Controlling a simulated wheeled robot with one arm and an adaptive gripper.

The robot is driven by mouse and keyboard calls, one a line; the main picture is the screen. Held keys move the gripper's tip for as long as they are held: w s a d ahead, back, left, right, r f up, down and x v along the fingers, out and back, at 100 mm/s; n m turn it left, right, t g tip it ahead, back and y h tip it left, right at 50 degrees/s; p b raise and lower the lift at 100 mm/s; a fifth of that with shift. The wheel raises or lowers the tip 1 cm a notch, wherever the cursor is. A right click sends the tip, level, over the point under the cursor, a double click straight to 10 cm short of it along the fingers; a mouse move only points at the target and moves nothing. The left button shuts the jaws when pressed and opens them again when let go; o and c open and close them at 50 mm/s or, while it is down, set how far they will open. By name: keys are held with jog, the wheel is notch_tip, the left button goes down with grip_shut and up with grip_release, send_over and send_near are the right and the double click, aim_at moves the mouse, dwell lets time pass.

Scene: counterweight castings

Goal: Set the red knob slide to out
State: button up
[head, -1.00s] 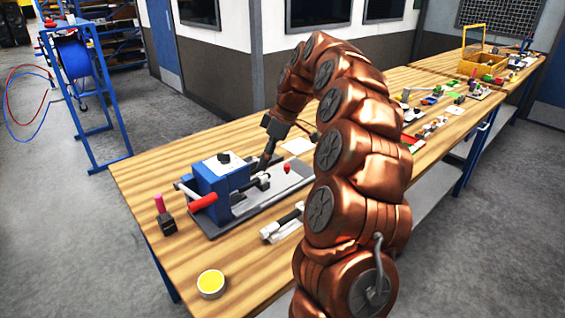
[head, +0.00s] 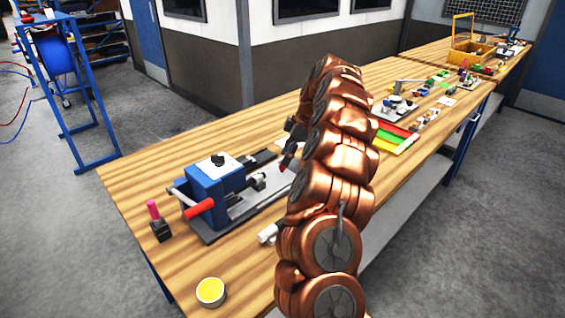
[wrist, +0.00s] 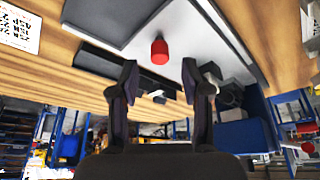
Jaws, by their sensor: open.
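The red knob (wrist: 160,50) shows in the wrist view on a pale plate. It lies ahead of my gripper (wrist: 159,78), in line with the gap between the two dark fingers. The fingers are apart with nothing between them. I cannot tell the exact distance to the knob. In the head view my arm hides most of the knob and of the gripper. The blue-and-grey machine (head: 213,186) stands on the grey base plate (head: 243,207) to the left of my arm.
A red handle (head: 200,208) sticks out of the machine's front. A black block with a pink top (head: 158,222) and a yellow-topped round tin (head: 210,292) stand near the front left. Red, yellow and green strips (head: 397,137) lie to the right of my arm.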

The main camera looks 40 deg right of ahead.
jog(key=shift+p+x, duration=0.45)
jog(key=shift+x, duration=1.55)
jog(key=shift+c, duration=0.2)
grip_shut()
